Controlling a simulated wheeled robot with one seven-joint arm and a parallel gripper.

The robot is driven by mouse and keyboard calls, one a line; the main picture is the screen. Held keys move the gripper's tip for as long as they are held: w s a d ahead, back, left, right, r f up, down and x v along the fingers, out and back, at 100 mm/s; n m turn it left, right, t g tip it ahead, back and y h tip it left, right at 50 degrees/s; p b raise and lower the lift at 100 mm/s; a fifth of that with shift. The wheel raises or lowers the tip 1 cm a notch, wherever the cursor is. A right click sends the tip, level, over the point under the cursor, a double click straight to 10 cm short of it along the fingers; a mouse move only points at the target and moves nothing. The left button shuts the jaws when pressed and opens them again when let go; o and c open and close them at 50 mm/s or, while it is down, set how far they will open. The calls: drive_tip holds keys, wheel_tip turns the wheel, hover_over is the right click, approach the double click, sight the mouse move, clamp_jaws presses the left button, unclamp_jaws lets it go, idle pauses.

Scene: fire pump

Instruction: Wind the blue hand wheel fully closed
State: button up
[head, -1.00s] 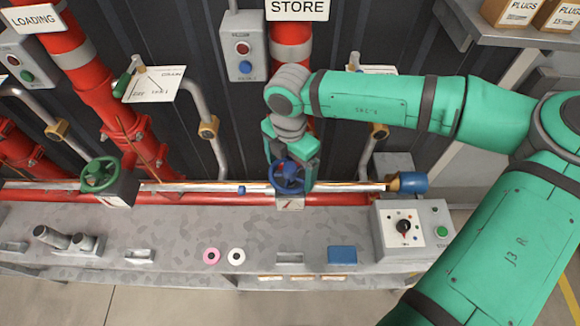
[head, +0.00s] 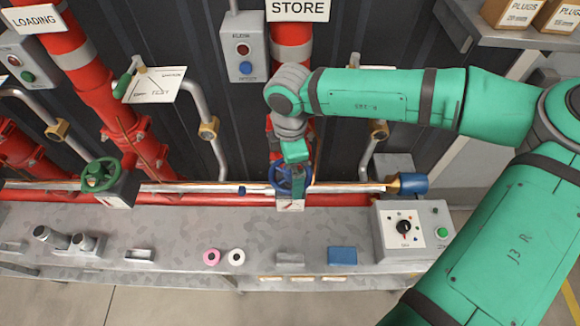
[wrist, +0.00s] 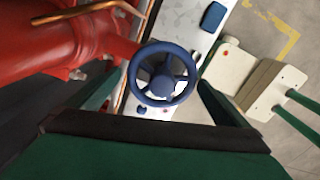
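The blue hand wheel (head: 277,178) sits on a grey valve block with a small dial plate (head: 290,204), under the STORE sign. My gripper (head: 291,175) is over it from above, and one finger hides part of the wheel in the head view. In the wrist view the whole wheel (wrist: 162,74) shows, with its spokes and hub. My gripper's fingers (wrist: 161,80) stand on opposite sides of the rim, both very close to it. I cannot tell whether they press on the rim or stand just clear. The dial plate's reading is too small to make out.
A green hand wheel (head: 101,174) stands to the left. A red pipe (head: 240,200) and thin bright pipes run behind the bench (head: 190,225). A control box (head: 412,232) with a black knob stands at right. Pink and white rings and a blue block lie in front.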

drive_tip(key=n, duration=0.2)
drive_tip(key=shift+s+f+n, duration=0.1)
drive_tip(key=shift+s+n, duration=0.05)
drive_tip(key=shift+n, duration=0.15)
drive_tip(key=n, duration=1)
drive_tip(key=shift+s+n, duration=0.15)
drive_tip(key=shift+n, duration=0.25)
drive_tip(key=n, duration=1)
drive_tip(key=shift+d+n, duration=0.15)
drive_tip(key=shift+n, duration=0.15)
drive_tip(key=shift+c, duration=0.6)
